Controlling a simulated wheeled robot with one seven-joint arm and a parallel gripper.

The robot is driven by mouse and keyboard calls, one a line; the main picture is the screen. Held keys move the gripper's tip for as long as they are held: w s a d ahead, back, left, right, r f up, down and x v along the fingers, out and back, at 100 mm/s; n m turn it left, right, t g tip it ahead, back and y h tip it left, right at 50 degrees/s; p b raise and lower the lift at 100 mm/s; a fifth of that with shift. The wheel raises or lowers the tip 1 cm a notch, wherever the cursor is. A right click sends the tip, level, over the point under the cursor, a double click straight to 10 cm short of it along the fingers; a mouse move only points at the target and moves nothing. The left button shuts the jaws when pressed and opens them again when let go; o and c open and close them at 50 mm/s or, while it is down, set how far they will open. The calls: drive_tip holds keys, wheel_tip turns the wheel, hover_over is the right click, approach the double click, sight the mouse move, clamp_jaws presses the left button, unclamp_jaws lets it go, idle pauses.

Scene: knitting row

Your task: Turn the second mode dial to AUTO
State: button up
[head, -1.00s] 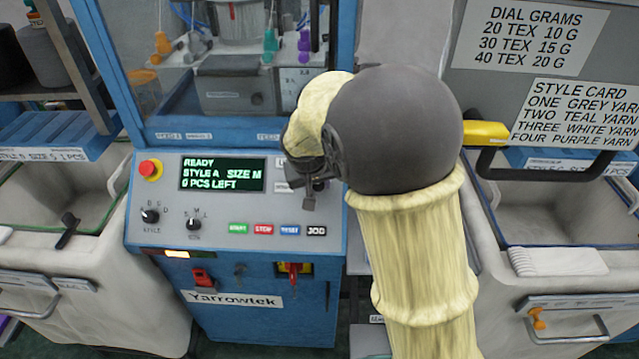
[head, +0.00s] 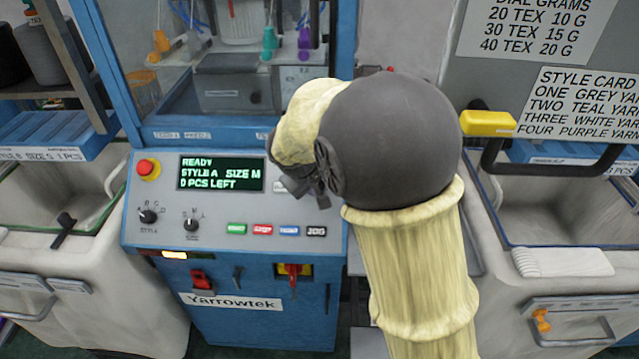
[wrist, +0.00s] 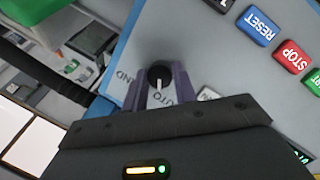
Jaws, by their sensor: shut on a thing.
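The mode dial (wrist: 158,71) is a small round black knob with a white pointer line, seen in the wrist view on the pale panel. The two purple fingers of my gripper (wrist: 161,80) stand on either side of it and are shut on it. A partly covered label ending in "ND" is to its left, and a partly covered "AUTO" label (wrist: 184,97) is to its lower right. In the head view my arm hides this dial.
The control panel (head: 150,185) of the blue machine carries a lit display (head: 222,173), a red stop button (head: 146,168), two small dials and a row of coloured buttons, including blue RESET (wrist: 258,26). A yellow-ended handle (head: 487,123) is right of my arm.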

drive_tip(key=shift+r, duration=0.1)
drive_tip(key=o, duration=1)
drive_tip(key=v, duration=1.7)
drive_tip(key=shift+s, duration=0.15)
drive_tip(key=shift+a, duration=0.1)
